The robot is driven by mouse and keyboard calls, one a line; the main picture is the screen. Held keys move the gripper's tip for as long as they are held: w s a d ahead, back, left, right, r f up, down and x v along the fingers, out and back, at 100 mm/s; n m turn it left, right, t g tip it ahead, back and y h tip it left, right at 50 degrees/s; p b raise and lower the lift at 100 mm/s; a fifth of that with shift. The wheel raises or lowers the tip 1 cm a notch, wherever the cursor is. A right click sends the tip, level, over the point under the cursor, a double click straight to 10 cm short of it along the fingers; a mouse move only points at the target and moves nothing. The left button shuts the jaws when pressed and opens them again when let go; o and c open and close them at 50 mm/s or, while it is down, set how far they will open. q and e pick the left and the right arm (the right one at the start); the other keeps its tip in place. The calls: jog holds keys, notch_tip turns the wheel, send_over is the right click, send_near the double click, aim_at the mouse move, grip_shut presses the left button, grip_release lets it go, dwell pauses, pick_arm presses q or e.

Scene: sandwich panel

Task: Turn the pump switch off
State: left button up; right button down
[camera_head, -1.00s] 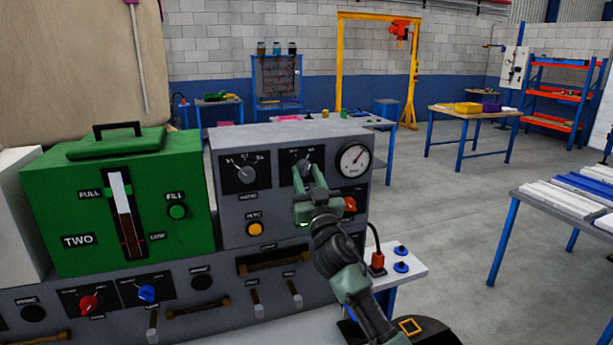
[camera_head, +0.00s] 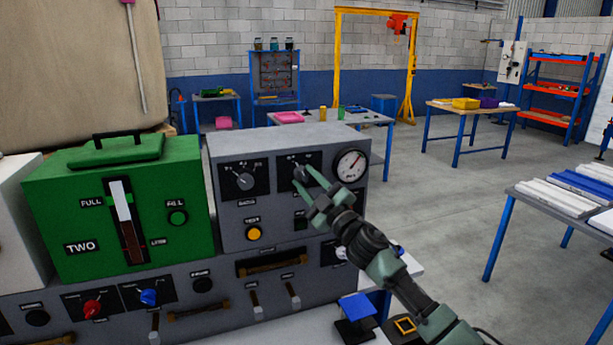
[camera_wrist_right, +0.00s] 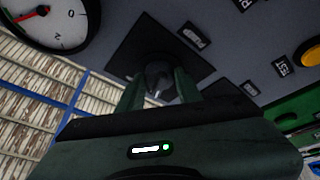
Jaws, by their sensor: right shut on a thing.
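A grey control box has a rotary knob (camera_head: 301,174) on a black plate at its upper right, left of the round gauge (camera_head: 351,166). In the right wrist view the dark knob (camera_wrist_right: 158,76) sits between my fingers on the black plate. My right gripper (camera_head: 307,174) is shut on this knob, with its arm coming in from the lower right and tilted. The gripper partly covers the knob, so its exact pointer setting is hard to read. My left gripper is not in view.
A second knob (camera_head: 245,181) and a yellow button (camera_head: 254,233) are left on the box. A green tank unit (camera_head: 70,220) stands further left. Red (camera_head: 92,308) and blue (camera_head: 149,297) knobs are on the lower panel.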

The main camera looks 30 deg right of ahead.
jog(key=shift+r+n+y+p, duration=0.1)
jog(key=shift+n+y+p, duration=0.35)
jog(key=shift+n, duration=0.65)
jog(key=c, duration=1)
grip_release()
jog(key=shift+o, duration=0.2)
jog(key=shift+s, duration=0.1)
jog(key=shift+s+d+f, duration=0.1)
jog(key=shift+s+f, duration=0.15)
jog(key=b+v, duration=0.3)
jog(key=v, duration=0.4)
jog(key=shift+r, duration=0.25)
